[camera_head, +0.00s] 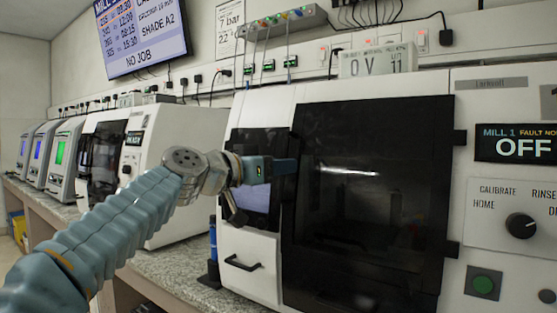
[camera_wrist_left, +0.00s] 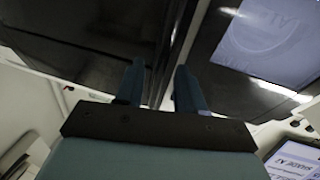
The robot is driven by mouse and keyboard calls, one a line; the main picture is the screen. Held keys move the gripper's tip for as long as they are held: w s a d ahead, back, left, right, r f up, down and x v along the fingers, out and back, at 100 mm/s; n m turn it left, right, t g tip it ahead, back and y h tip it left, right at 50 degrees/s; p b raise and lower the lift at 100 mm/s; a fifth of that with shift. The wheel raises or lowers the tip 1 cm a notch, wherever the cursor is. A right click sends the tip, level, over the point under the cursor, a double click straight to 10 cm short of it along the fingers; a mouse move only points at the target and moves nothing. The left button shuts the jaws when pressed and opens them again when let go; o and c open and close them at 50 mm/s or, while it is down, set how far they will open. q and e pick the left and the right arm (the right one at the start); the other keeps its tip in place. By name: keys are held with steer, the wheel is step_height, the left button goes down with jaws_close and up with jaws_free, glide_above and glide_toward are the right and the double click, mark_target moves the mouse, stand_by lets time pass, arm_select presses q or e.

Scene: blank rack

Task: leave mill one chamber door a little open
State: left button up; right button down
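Mill one's chamber door (camera_head: 375,190) is a large dark glass panel, hinged on its right side, on the white machine. From this angle I cannot tell whether it stands slightly ajar. My left gripper (camera_head: 291,166) is at the door's left edge, at mid height. In the left wrist view its two fingers (camera_wrist_left: 159,85) are apart, with a dark upright bar or door edge (camera_wrist_left: 172,45) running between them. Narrow gaps seem to show beside it, and I see no firm contact. My right gripper is not in view.
A pale screen behind dark glass (camera_head: 252,198) and a small drawer handle (camera_head: 243,264) are left of the door. The control panel with an OFF display (camera_head: 515,147) and a knob (camera_head: 521,226) is at right. A second white mill (camera_head: 175,135) stands further left.

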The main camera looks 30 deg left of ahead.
arm_select(q)
steer(key=shift+w, duration=0.15)
jaws_close()
stand_by(0.4)
steer(key=s+d+r+b, duration=0.2)
steer(key=s+d+b, duration=0.1)
steer(key=s, duration=1)
steer(key=shift+s+d+r+b, duration=0.15)
steer(key=shift+s+d+b, duration=0.2)
steer(key=shift+d, duration=0.2)
